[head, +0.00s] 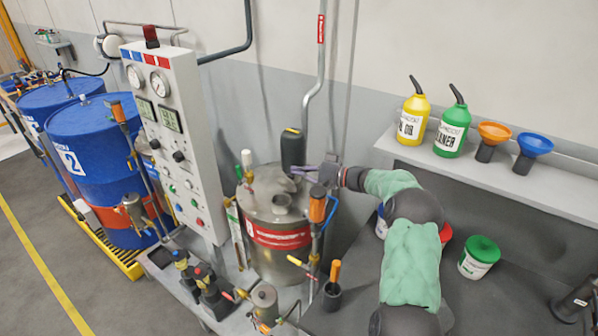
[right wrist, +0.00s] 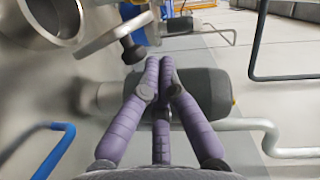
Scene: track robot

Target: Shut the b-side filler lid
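The steel tank (head: 280,262) with a red band stands at the centre of the head view. A round filler opening (head: 282,201) shows on its top. In the right wrist view, a wide metal ring opening (right wrist: 50,22) is at the upper left. Beside it is a tilted metal lid plate (right wrist: 112,36) with a dark knob (right wrist: 132,50); the lid looks raised off the opening. My right gripper (head: 302,171) is over the tank's right rear edge. In the wrist view its purple fingers (right wrist: 158,66) come together with nothing visible between them. My left gripper is out of view.
A dark upright cylinder (head: 292,152) stands on the tank close to my gripper. A gauge panel (head: 172,130) is to the left. An orange-handled valve (head: 317,205) is at the tank's right side. A shelf (head: 560,178) with bottles and funnels is at the right.

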